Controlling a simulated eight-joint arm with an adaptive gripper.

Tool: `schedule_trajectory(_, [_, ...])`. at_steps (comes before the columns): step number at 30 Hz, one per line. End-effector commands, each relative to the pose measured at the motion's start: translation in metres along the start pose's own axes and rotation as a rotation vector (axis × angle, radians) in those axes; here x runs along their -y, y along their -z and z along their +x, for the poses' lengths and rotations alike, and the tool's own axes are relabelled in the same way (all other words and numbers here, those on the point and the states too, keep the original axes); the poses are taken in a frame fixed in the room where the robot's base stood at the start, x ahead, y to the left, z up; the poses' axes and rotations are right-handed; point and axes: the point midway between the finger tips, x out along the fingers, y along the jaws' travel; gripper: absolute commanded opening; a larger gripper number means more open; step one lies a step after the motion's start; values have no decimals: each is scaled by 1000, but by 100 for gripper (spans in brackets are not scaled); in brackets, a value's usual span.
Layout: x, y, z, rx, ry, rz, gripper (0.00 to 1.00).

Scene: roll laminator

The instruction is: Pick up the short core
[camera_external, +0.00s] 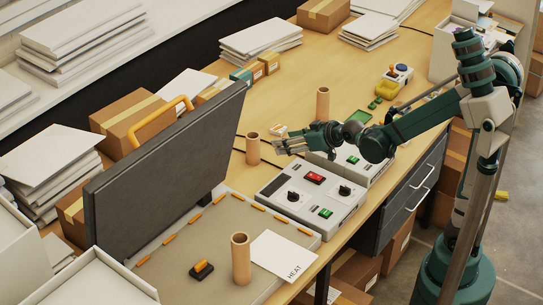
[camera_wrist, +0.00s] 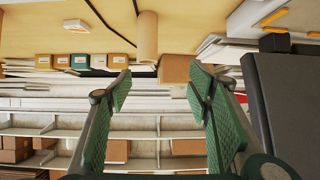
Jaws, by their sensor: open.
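Three brown cardboard cores stand upright in the external view: one (camera_external: 253,149) just left of my fingertips, one (camera_external: 323,104) farther back near the table's middle, and one (camera_external: 241,260) at the front on the laminator bed. I cannot tell surely which is the short core. My gripper (camera_external: 279,146) is open and empty above the control box, its fingers toward the left core and apart from it. In the wrist view my gripper (camera_wrist: 158,88) has its fingers spread wide. One core (camera_wrist: 147,37) shows beyond them, above the gap; it is probably the left one.
The laminator's dark raised panel (camera_external: 165,170) stands at the left and also fills the right of the wrist view (camera_wrist: 275,95). The control box (camera_external: 311,193) with knobs lies below my gripper. Small boxes (camera_external: 258,70) and paper stacks (camera_external: 262,38) line the back. The table's back middle is mostly clear.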

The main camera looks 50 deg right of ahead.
Motion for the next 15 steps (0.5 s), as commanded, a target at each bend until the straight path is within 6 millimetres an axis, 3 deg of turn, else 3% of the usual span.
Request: schedule_trajectory(15, [-19, 11, 74, -126, -17, 2, 51])
